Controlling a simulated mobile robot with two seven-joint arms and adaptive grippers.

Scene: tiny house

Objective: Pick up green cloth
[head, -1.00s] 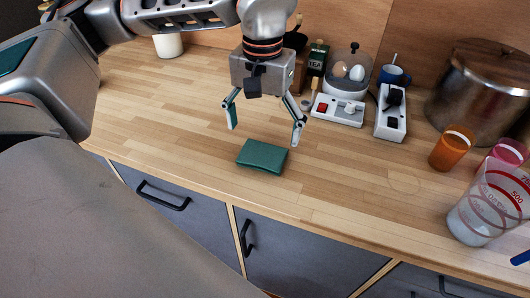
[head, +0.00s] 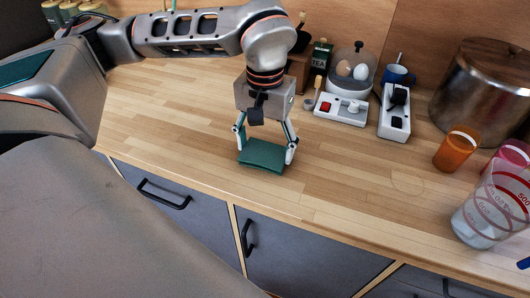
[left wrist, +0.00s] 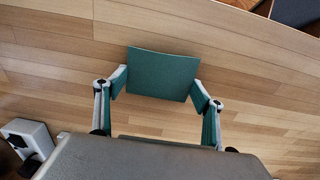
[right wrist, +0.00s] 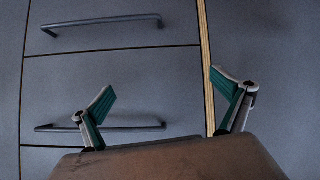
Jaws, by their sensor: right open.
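The green cloth (head: 262,156) is a folded, flat, dark green block at the front part of the wooden counter. In the left wrist view the cloth (left wrist: 163,74) sits between the fingertips. My left gripper (head: 266,148) points down over it, with one finger at each side edge of the cloth. In the left wrist view both finger pads of my left gripper (left wrist: 160,78) appear to touch the cloth's edges. The cloth shows no clear gap from the counter. My right gripper (right wrist: 164,82) is open and empty in front of grey drawer fronts.
The wooden counter (head: 180,115) is clear left and right of the cloth. Behind stand an egg cooker (head: 347,84), power strips (head: 394,115) and a large pot (head: 485,85). An orange cup (head: 457,148) and a measuring jug (head: 488,210) stand at the right.

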